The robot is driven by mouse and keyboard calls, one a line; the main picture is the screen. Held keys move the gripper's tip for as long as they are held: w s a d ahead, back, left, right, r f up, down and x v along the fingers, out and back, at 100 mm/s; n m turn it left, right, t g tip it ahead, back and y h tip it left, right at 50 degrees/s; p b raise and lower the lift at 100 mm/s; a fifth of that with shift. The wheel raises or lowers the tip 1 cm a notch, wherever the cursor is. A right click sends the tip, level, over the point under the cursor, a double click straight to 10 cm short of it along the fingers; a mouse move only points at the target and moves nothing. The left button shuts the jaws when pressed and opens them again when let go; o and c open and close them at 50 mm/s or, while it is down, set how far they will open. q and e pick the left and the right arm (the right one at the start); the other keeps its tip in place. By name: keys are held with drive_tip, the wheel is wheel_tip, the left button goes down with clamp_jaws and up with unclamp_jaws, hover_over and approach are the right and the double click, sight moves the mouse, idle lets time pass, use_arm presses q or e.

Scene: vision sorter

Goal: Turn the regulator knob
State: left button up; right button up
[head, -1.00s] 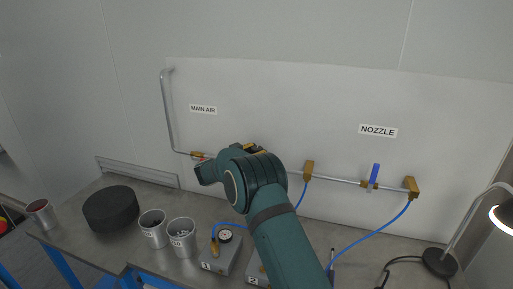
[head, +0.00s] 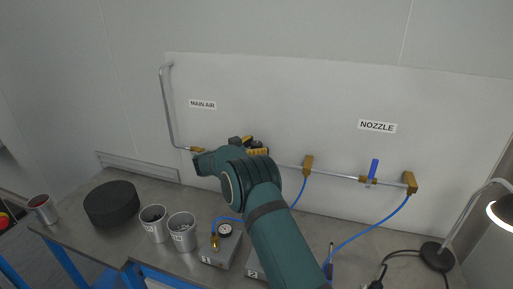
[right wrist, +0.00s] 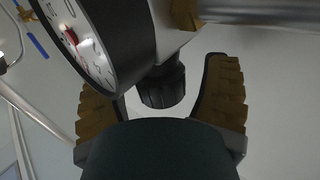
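The regulator knob (right wrist: 163,88) is a dark ribbed cylinder below a round white-faced gauge (right wrist: 82,45) with a red needle in the right wrist view. My right gripper (right wrist: 165,92) is open, with a tan-padded finger on each side of the knob. A gap shows between the knob and the right-hand finger; contact on the other side cannot be told, as the gauge covers part of that finger. In the head view my right gripper (head: 250,146) is at the wall pipe, and my arm hides the regulator. My left gripper is not in view.
A blue-handled valve (head: 373,170) sits on the pipe right of my gripper, under the NOZZLE sign (head: 377,126). Blue hoses, metal cups (head: 182,232), a black round block (head: 111,204), grey boxes (head: 221,247) and a lamp (head: 440,254) are on the bench below.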

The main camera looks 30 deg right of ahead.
drive_tip(key=shift+a, duration=0.1)
drive_tip(key=a, duration=1.2)
drive_tip(key=shift+s, duration=0.2)
drive_tip(key=shift+f, duration=0.15)
